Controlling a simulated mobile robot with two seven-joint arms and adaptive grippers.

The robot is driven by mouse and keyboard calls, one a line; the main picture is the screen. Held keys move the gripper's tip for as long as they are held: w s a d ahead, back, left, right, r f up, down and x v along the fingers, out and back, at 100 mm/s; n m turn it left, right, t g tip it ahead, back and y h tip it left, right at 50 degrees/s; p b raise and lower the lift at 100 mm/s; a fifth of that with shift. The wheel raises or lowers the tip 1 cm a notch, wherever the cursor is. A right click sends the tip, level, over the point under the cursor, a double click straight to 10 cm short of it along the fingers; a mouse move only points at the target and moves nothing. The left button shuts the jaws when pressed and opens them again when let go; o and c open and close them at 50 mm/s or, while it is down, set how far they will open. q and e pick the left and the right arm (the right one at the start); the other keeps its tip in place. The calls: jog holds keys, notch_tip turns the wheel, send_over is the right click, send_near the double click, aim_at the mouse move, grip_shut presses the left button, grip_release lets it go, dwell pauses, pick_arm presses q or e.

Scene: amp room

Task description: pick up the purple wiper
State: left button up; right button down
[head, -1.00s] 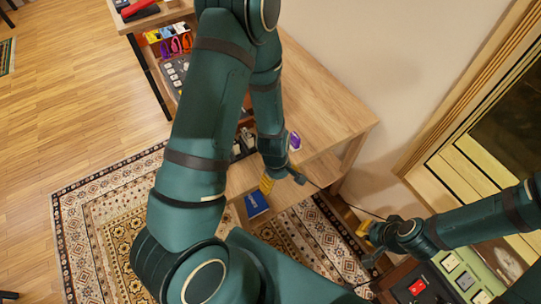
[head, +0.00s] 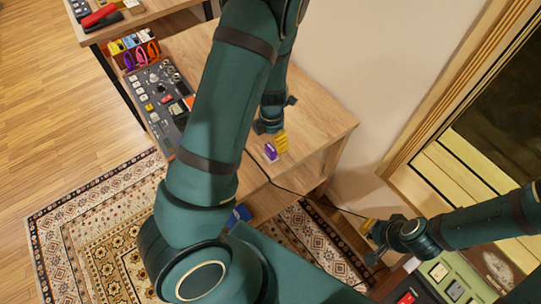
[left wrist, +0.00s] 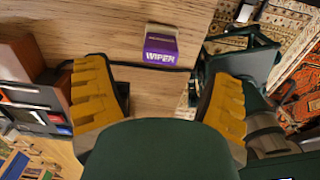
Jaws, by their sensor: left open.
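The purple wiper (head: 270,152) is a small purple and white box on the wooden table, near its front edge. In the left wrist view the wiper (left wrist: 161,46) shows its "WIPER" lettering, just beyond the gap between my fingers. My left gripper (head: 277,141) is close to it in the head view. In the left wrist view the left gripper (left wrist: 161,84) is open, its yellow-padded fingers wide apart with nothing between them. My right gripper (head: 370,230) is low at the right, away from the wiper; its opening is unclear.
The wooden table (head: 318,112) has bare room right of the wiper. A dark cable (head: 290,188) runs by the wiper. A mixer (head: 160,95) and colored cable coils (head: 141,55) stand at the table's left. A blue item (head: 238,214) lies below, partly hidden by my arm.

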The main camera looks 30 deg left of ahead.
aim_at(271, 147)
pick_arm(q)
notch_tip(271, 147, down, 4)
jog(key=shift+r+b, duration=0.15)
jog(key=shift+b, duration=0.2)
jog(key=f+b, duration=0.1)
jog(key=f, duration=0.4)
jog(key=shift+s+b, duration=0.2)
jog(key=shift+b, duration=0.1)
jog(key=c, duration=1.3)
